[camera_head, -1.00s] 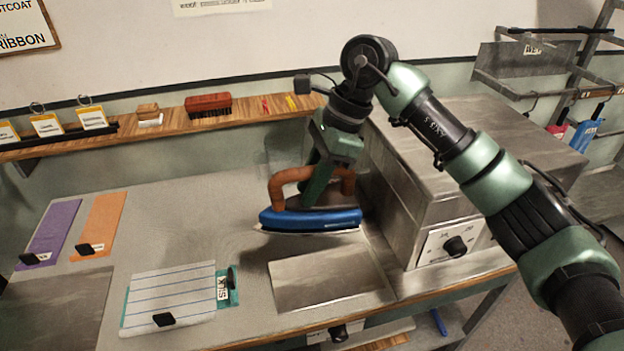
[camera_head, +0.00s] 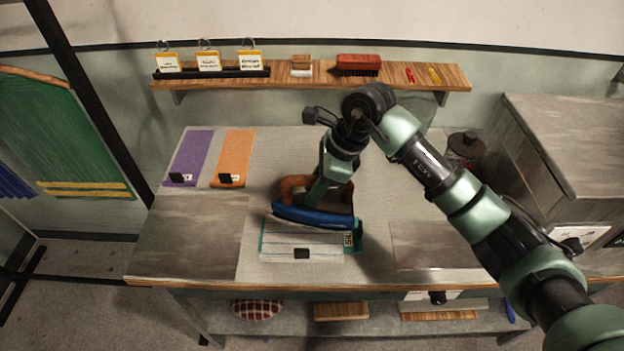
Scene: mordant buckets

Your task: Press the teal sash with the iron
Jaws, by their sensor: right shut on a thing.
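The teal sash (camera_head: 357,236) lies on the table, mostly hidden under a white cloth with blue stripes (camera_head: 280,242). Its teal edge and a label reading SILK (camera_head: 348,239) show at the right, and a black clip (camera_head: 301,253) sits at the near edge. My right gripper (camera_head: 318,194) is shut on the brown handle of the blue iron (camera_head: 312,217). The iron is over the far part of the striped cloth and hides it there. I cannot tell whether its sole touches the cloth. My left gripper is not in view.
Purple (camera_head: 192,156) and orange (camera_head: 234,156) strips lie at the table's back left. A bare metal plate (camera_head: 420,250) is right of the cloth, and a grey box with a dial (camera_head: 570,150) stands farther right. A wall shelf (camera_head: 210,83) holds tags and brushes.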

